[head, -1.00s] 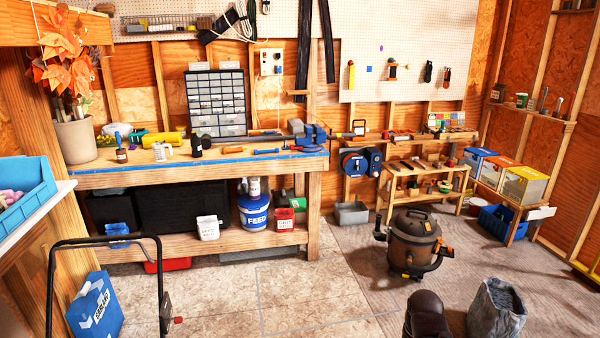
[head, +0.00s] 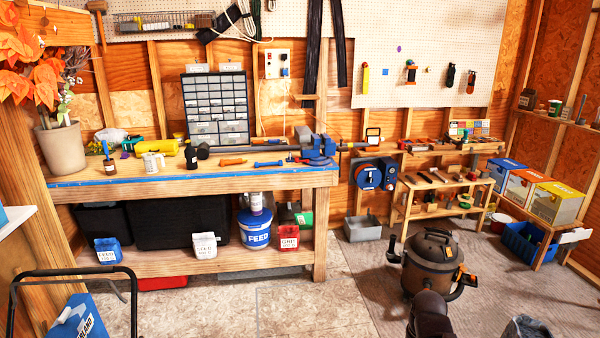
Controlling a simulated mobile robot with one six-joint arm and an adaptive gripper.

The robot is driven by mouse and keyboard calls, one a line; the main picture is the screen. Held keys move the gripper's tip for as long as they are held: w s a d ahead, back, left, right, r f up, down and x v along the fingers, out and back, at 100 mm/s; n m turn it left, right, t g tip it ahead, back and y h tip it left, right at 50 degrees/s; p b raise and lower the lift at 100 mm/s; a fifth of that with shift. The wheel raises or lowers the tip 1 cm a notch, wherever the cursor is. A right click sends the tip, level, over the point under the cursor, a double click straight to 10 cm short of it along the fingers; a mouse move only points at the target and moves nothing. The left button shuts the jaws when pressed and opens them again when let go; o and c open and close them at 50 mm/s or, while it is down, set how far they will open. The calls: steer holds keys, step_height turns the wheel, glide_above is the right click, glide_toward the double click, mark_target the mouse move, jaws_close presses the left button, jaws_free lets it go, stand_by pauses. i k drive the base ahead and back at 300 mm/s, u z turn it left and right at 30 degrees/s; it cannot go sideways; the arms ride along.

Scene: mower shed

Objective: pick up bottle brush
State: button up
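I cannot pick out a bottle brush with certainty. Thin upright items (head: 580,108) stand on the high shelf at the far right and are also unclear. My gripper's fingers are not in view. A dark brown shape at the bottom, right of centre, may be part of my arm.
A shop vacuum (head: 432,262) stands on the floor right of centre. A black-handled machine (head: 72,272) is at the lower left. The floor (head: 300,305) before the workbench is clear.

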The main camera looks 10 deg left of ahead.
mark_target(105, 146)
steer(key=u, duration=0.3)
steer(key=i, duration=1.55)
steer(key=u, duration=0.85)
steer(key=i, duration=0.8)
steer(key=u, duration=0.7)
steer(key=i, duration=0.85)
steer(key=u, duration=0.3)
steer(key=k, duration=0.6)
steer(key=z, duration=0.05)
